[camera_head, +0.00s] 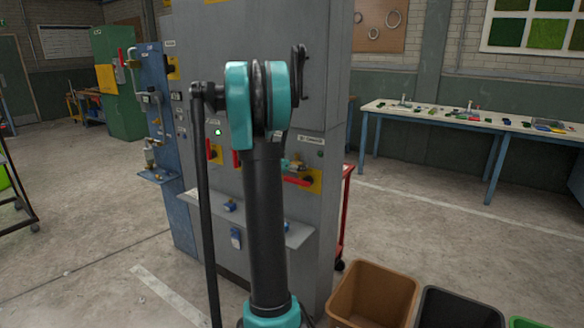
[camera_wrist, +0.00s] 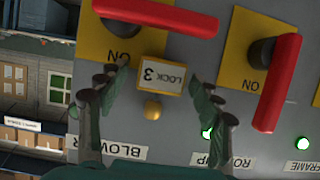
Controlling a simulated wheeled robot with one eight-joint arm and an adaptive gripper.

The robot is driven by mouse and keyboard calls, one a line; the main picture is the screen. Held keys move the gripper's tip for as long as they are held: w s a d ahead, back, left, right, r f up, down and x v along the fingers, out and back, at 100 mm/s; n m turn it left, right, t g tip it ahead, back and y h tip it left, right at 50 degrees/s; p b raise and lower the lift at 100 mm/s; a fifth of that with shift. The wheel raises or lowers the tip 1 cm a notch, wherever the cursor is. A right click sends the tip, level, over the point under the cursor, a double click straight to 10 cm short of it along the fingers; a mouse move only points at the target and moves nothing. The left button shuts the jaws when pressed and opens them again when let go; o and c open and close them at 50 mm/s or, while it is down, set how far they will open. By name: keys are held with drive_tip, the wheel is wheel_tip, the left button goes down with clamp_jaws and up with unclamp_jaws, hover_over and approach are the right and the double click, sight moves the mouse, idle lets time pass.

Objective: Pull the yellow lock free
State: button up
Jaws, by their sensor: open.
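The yellow lock (camera_wrist: 168,74) shows in the wrist view as a small block with "LOCK 3" upside down on its face. It sits beside the yellow plate of a red handle (camera_wrist: 160,14) marked ON. A round brass-coloured piece (camera_wrist: 152,109) shows just below it. My gripper (camera_wrist: 160,76) is open, with one finger on each side of the lock; I cannot tell whether either finger touches it. In the head view my arm covers much of the grey cabinet (camera_head: 310,70), and I cannot make out the lock there.
A small shelf (camera_head: 298,236) juts from the cabinet in the head view. A brown bin (camera_head: 372,292) and a black bin (camera_head: 455,310) stand at lower right. The left floor is mostly clear.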

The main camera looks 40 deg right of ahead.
drive_tip(key=shift+c, duration=0.5)
drive_tip(key=c, duration=1.2)
drive_tip(key=o, duration=0.6)
drive_tip(key=c, duration=0.6)
drive_tip(key=shift+o, duration=0.2)
drive_tip(key=shift+a, duration=0.15)
drive_tip(key=shift+s+a, duration=0.15)
drive_tip(key=shift+a, duration=0.2)
drive_tip(key=shift+s+a, duration=0.3)
drive_tip(key=shift+a, duration=0.35)
drive_tip(key=shift+s+a, duration=0.3)
drive_tip(key=shift+a, duration=0.35)
drive_tip(key=shift+s+a, duration=0.3)
drive_tip(key=shift+a, duration=0.45)
drive_tip(key=shift+s+a, duration=0.35)
drive_tip(key=shift+a, duration=0.4)
drive_tip(key=shift+s+a, duration=0.3)
drive_tip(key=shift+a, duration=0.45)
